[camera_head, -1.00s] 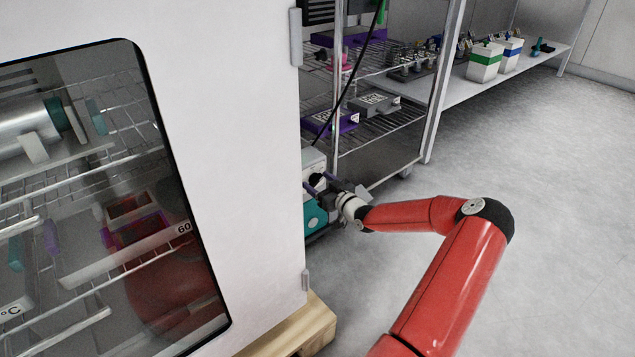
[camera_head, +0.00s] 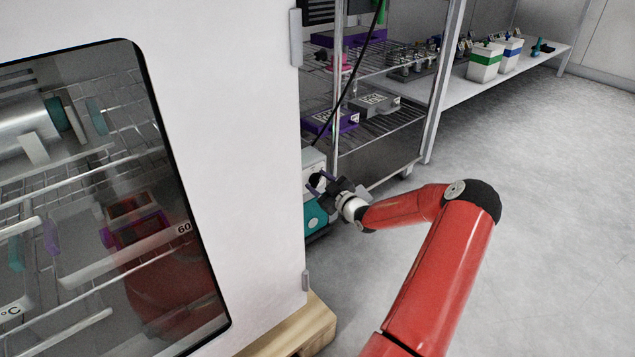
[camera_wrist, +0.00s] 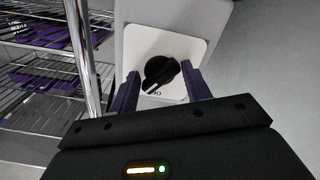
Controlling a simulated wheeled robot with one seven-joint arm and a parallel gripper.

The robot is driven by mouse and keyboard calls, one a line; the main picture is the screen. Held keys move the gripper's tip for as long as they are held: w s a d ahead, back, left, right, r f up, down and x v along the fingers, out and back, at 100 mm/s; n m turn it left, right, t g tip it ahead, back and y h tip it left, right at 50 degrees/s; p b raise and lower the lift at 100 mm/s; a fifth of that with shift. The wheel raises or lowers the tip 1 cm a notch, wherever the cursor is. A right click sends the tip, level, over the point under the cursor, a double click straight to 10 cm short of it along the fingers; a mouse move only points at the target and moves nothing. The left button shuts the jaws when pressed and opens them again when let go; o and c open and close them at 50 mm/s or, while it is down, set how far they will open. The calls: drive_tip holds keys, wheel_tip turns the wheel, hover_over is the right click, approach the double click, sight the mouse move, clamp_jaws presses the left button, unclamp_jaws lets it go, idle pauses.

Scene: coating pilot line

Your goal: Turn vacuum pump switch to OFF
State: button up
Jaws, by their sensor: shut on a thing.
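The vacuum pump switch is a black rotary knob (camera_wrist: 160,72) on a square white plate (camera_wrist: 192,45) on a grey housing, in the wrist view. Small dark lettering shows just below the knob, partly covered and too small to read surely. My gripper (camera_wrist: 160,77) has one purple finger on each side of the knob and is shut on it. In the head view the teal and pale pump (camera_head: 314,215) stands low beside the white cabinet, with my gripper (camera_head: 322,184) at its upper part; the knob is mostly hidden there.
A large white cabinet (camera_head: 235,150) with a glass door fills the left, on a wooden pallet (camera_head: 300,335). A wire shelf rack (camera_head: 385,130) with boxes stands behind the pump. A black cable (camera_head: 350,90) hangs before it. The floor at right is clear.

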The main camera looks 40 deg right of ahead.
drive_tip(key=shift+n, duration=0.6)
drive_tip(key=n, duration=0.5)
drive_tip(key=o, duration=1.2)
drive_tip(key=shift+s+d, duration=0.15)
drive_tip(key=shift+s, duration=1.35)
drive_tip(key=shift+s+d, duration=0.1)
drive_tip(key=shift+s, duration=1.4)
